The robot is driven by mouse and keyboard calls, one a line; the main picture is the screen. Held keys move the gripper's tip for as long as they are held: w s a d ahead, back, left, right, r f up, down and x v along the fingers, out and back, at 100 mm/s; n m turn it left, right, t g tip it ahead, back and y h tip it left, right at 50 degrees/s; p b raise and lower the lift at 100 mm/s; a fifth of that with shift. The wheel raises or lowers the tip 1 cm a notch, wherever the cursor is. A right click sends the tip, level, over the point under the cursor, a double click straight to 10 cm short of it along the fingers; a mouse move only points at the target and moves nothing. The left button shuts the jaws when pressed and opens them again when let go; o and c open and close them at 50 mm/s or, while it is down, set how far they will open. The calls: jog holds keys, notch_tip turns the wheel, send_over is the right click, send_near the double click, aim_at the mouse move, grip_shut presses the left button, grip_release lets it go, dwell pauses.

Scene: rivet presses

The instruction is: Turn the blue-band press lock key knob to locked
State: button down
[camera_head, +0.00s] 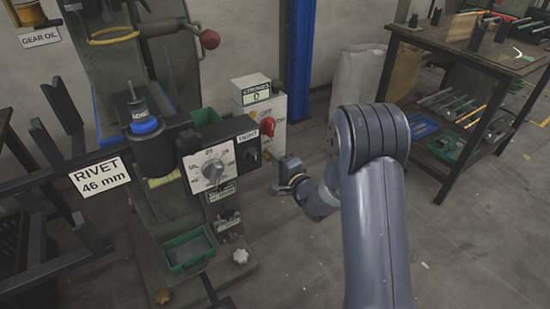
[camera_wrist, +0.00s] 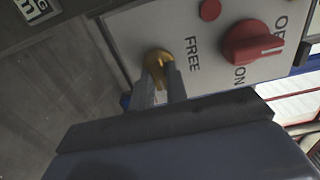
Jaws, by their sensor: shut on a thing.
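The press (camera_head: 180,228) has a blue band (camera_head: 147,127) around its dark cylinder. A pale control box (camera_head: 270,130) with a red OFF/ON knob (camera_head: 267,126) stands to its right. In the wrist view, the brass key knob (camera_wrist: 157,56) sits on the grey panel (camera_wrist: 130,30) beside the word FREE, and the red knob (camera_wrist: 252,42) is to its right. My gripper (camera_wrist: 166,82) is shut on the key knob. In the head view, my gripper (camera_head: 283,166) is at the box's lower right, and I cannot make out the key knob there.
A dark box with a white dial (camera_head: 212,171) juts out left of the control box. A green tray (camera_head: 188,251) is low on the press. A workbench with tools (camera_head: 480,50) stands at the right. The floor between is clear.

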dwell(0.3)
jog(key=c, duration=1.4)
grip_release()
jog(key=p+v, duration=0.1)
jog(key=v, duration=0.9)
jog(key=shift+s+d+p, duration=0.3)
jog(key=shift+w, duration=0.1)
jog(key=b+x, duration=0.1)
jog(key=x, duration=0.9)
jog(key=shift+w+a+b, duration=0.25)
jog(key=shift+a+b, duration=0.05)
jog(key=shift+b, duration=0.05)
